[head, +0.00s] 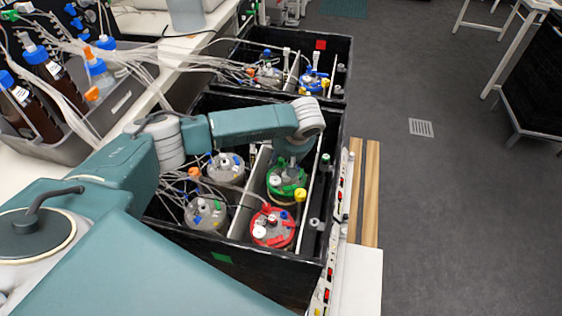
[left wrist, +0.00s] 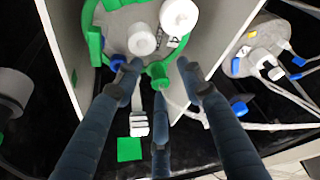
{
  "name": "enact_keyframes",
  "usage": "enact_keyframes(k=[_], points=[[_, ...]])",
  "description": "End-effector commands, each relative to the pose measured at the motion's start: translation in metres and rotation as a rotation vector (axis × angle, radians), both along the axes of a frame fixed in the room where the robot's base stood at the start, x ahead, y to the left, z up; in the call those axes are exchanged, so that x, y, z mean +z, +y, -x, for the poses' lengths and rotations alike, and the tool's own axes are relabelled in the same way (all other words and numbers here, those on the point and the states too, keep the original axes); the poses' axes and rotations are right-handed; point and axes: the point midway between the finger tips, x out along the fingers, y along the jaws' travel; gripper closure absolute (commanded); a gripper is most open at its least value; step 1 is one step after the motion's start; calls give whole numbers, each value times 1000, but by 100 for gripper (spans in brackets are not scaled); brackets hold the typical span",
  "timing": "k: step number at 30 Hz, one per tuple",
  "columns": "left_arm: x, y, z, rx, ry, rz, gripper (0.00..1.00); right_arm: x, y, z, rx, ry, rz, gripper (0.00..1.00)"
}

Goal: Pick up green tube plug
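The green tube plug (left wrist: 158,73) is a small green cap at the edge of a green-ringed vessel lid (left wrist: 112,45) in the left wrist view. My left gripper (left wrist: 159,80) has its three dark fingers spread around the plug, with gaps visible beside it, so it looks open. In the head view the green-ringed vessel (head: 288,183) stands in the near black box, and my left gripper (head: 291,152) is over its back edge, pointing down. The plug cannot be made out there. My right gripper is not in view.
A red-ringed vessel (head: 272,228) stands in front of the green one. Grey vessels (head: 205,212) with tubes stand left of a light partition (head: 249,190). The black box (head: 190,238) has raised walls.

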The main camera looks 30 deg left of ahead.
Motion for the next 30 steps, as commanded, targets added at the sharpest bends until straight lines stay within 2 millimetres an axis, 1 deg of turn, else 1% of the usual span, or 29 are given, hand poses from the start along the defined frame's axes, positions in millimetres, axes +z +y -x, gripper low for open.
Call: enact_keyframes(k=[5,7,10,23,26,29,30], points=[[-1,0,0,-1,0,1,61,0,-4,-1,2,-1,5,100],[0,0,0,-1,0,1,71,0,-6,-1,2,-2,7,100],[0,0,0,-1,0,1,91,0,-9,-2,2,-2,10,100],[2,1,0,1,-1,-2,92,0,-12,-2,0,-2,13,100],[7,1,-1,1,-2,-1,92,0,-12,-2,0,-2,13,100],[17,1,-1,1,-2,-1,92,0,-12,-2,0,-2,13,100],[23,0,-1,1,-4,1,92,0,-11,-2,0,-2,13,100]])
